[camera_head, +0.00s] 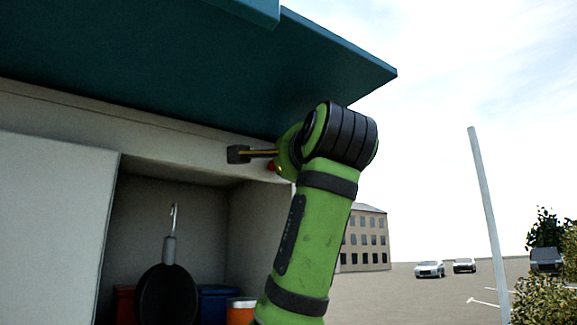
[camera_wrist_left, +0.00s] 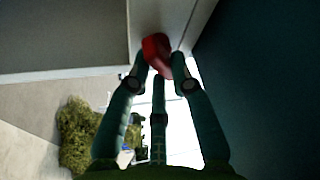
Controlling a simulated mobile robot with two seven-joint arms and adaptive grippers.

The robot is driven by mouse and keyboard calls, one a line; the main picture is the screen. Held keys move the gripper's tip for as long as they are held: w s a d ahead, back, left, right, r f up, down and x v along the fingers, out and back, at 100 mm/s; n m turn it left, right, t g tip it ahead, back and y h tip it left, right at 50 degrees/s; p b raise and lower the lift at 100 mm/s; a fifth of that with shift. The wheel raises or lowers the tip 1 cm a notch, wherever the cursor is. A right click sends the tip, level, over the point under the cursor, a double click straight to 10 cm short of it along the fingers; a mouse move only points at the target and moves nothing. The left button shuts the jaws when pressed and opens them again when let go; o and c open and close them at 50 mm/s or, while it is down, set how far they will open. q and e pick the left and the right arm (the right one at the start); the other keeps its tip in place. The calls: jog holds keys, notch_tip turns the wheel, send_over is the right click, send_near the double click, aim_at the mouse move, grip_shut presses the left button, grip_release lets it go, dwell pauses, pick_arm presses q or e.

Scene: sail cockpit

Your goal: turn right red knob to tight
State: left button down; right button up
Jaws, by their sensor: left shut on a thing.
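A red knob (camera_wrist_left: 157,50) is on the pale wall in the left wrist view. In the head view only a small red part of the knob (camera_head: 271,167) shows, below the wrist of my green arm, under the teal overhang. The arm's wrist hides most of the knob and the gripper fingers there. The knob's exact turn angle cannot be told. My right gripper is not in view.
A teal overhang (camera_head: 190,75) runs just above my arm. An open recess below holds a black pan (camera_head: 165,297), a blue box (camera_head: 219,304) and an orange container (camera_head: 241,311). Open ground with a pole (camera_head: 483,220) and parked cars (camera_head: 430,269) lies to the right.

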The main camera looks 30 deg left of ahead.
pick_arm(q)
jog(key=m+h, duration=0.2)
jog(key=m, duration=0.3)
jog(key=shift+s+r+m+p, duration=0.1)
jog(key=shift+s+m+p, duration=0.05)
jog(key=shift+m+p, duration=0.2)
jog(key=shift+m, duration=0.25)
jog(key=shift+a, duration=0.1)
jog(key=c, duration=1.1)
grip_release()
jog(key=r+v, duration=0.1)
jog(key=v, duration=1.1)
jog(key=shift+f, duration=0.15)
